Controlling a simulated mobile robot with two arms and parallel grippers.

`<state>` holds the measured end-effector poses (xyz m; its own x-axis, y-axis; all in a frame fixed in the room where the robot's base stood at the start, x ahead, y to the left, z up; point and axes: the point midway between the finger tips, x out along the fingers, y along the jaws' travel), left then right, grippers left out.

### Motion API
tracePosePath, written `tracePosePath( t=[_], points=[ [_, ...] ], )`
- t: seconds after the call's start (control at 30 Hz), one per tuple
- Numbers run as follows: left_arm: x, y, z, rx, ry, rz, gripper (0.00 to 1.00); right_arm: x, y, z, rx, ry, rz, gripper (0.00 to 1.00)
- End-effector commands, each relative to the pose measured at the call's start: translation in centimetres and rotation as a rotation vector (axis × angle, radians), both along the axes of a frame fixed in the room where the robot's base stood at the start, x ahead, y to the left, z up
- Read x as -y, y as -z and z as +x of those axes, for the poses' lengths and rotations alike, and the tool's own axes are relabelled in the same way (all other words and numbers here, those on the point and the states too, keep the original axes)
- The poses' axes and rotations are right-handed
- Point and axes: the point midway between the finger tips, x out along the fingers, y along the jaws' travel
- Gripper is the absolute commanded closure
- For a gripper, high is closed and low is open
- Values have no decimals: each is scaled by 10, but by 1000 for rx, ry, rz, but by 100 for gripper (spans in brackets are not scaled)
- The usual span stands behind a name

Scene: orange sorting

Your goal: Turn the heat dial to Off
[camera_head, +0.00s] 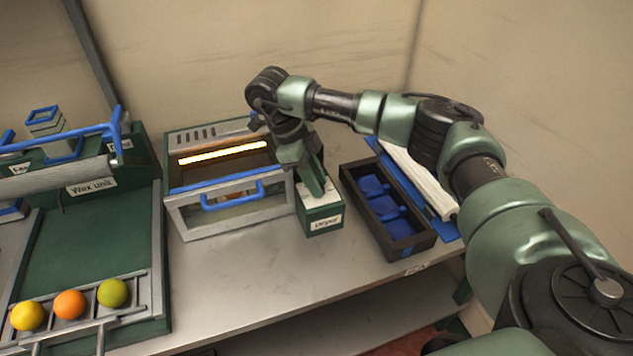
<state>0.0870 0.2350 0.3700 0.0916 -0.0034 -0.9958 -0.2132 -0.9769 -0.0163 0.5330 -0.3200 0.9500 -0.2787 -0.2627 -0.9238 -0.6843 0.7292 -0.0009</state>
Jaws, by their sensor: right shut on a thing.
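A small green control box (321,221) with a pale top stands right of the dryer (228,217); its front label appears to read "Dryer". My right gripper (316,188) reaches down onto the top of this box, its fingers closed on the dial there. The gripper covers the heat dial, so its pointer and setting cannot be read. The heating bar (222,152) inside the dryer glows bright yellow-white. The dryer's front door with its blue handle (233,195) looks shut. My left gripper is not in view.
A dark tray (414,243) with blue compartments stands right of the control box, beside a white roll (420,180) on blue. At left is the wax unit (92,187), with a yellow, an orange and a green fruit (113,292) on a rack. The table front is clear.

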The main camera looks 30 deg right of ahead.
Motion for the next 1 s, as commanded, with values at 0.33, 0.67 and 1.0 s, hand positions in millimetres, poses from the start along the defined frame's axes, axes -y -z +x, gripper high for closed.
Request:
tracePosePath(
  t=[0.33, 0.67, 1.0],
  points=[
    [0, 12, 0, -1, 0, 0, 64, -2, 3, -2, 0, -332, 1, 100],
    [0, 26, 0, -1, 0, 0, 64, -3, 3, -4, 1, -646, 1, 100],
    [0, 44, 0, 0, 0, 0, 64, -3, 4, -6, 1, -966, 2, 100]
  ],
)
